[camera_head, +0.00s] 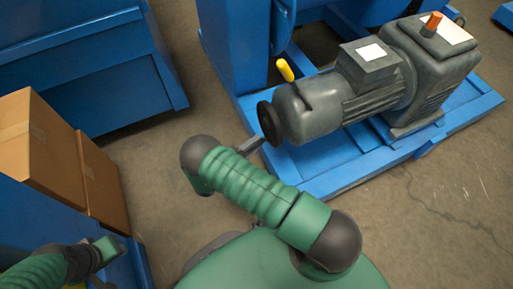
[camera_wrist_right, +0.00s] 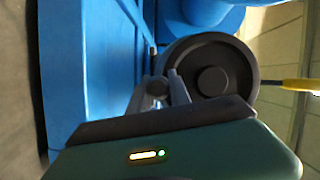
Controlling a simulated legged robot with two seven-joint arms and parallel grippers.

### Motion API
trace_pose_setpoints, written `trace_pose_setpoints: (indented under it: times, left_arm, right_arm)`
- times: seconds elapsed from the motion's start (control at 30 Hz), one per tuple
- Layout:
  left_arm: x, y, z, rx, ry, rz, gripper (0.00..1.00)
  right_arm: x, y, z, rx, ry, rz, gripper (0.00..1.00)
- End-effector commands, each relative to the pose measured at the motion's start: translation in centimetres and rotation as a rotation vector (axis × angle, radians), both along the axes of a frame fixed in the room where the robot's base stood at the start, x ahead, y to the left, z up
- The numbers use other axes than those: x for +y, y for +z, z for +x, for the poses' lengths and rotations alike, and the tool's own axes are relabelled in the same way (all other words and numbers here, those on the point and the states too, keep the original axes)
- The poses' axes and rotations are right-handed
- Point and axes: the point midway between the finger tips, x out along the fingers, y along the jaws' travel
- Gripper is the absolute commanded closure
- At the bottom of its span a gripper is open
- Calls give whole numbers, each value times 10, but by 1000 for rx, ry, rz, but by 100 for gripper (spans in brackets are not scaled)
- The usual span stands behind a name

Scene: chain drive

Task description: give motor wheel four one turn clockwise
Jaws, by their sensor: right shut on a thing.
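A grey motor (camera_head: 375,85) lies on a blue base frame at the upper right in the head view. A dark round wheel (camera_head: 268,123) sits on its left end. In the right wrist view the wheel (camera_wrist_right: 211,68) is large, with a round hub. My right gripper (camera_head: 253,147) is at the wheel's near left edge. In the right wrist view its fingers (camera_wrist_right: 168,90) are shut on a small dark knob (camera_wrist_right: 156,87) beside the rim, apparently the wheel's handle. No number shows on the wheel. My left gripper (camera_head: 104,250) is at the lower left; its fingertips are unclear.
A yellow-handled lever (camera_head: 285,70) stands close above the wheel. A red-topped part (camera_head: 431,24) is on the motor's far end. Cardboard boxes (camera_head: 55,160) stand at the left beside blue metal housings (camera_head: 85,60). The blue base frame (camera_head: 345,177) runs below the motor. Concrete floor is free in between.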

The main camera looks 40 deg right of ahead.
Motion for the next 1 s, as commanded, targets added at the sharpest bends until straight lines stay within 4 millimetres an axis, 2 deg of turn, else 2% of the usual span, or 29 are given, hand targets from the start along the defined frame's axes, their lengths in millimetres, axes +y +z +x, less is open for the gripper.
trace_pose_setpoints:
  times: [0.03,0.3,0.8,0.83,1.0]
  left_arm:
    - [0,-4,0,0,0,0,64]
    - [0,-10,0,0,0,0,64]
    - [0,-10,0,0,0,0,64]
    - [0,-10,0,0,0,0,64]
    - [0,-10,0,0,0,0,64]
  right_arm:
    - [1,-5,2,-21,2,-1,100]
    - [-2,-4,10,-124,2,-26,100]
    - [-2,-2,13,-148,3,-31,100]
    - [-2,-2,13,-148,4,-29,75]
    - [-2,-1,13,-149,2,-32,55]
